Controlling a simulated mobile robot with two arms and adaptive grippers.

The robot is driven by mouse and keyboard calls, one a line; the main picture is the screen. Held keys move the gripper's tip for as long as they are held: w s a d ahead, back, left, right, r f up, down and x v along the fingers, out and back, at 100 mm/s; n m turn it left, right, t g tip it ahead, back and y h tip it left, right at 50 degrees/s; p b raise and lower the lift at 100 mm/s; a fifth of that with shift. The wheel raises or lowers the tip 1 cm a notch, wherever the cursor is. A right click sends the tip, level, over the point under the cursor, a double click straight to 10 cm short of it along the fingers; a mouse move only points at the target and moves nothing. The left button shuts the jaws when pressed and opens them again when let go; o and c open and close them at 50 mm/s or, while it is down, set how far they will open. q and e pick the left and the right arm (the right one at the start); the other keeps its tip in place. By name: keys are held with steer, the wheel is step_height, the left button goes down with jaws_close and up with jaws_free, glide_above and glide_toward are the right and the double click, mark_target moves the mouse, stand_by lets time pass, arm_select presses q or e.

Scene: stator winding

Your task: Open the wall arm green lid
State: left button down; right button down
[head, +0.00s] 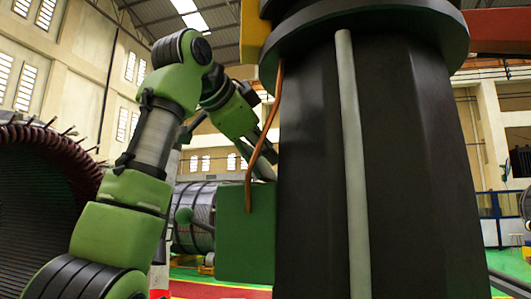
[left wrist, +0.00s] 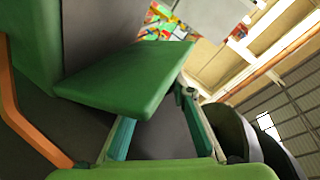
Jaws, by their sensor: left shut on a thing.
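The green lid (left wrist: 130,80) fills the middle of the left wrist view as a flat slab with rounded edges. It stands out at an angle beside a larger green part (left wrist: 30,45), with dark grey surface around them. My left gripper (left wrist: 155,104) has its teal fingers at the lid's near edge and is shut on it. In the head view, my left gripper (head: 264,160) is beside the dark wall arm column (head: 310,190), partly hidden behind an orange cable. A green box (head: 246,240) hangs on the column below it; the lid is not clear there. My right gripper is not in view.
The orange cable (head: 262,150) runs down the column to the green box and also shows in the left wrist view (left wrist: 30,125). A large coil-wound stator (head: 45,190) stands at the left. A grey cylinder (head: 195,215) lies behind the box.

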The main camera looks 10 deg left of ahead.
arm_select(q)
steer(key=c, duration=1.8)
jaws_free()
steer(key=shift+d, duration=0.1)
steer(key=v, duration=1.2)
steer(key=shift+s, duration=0.1)
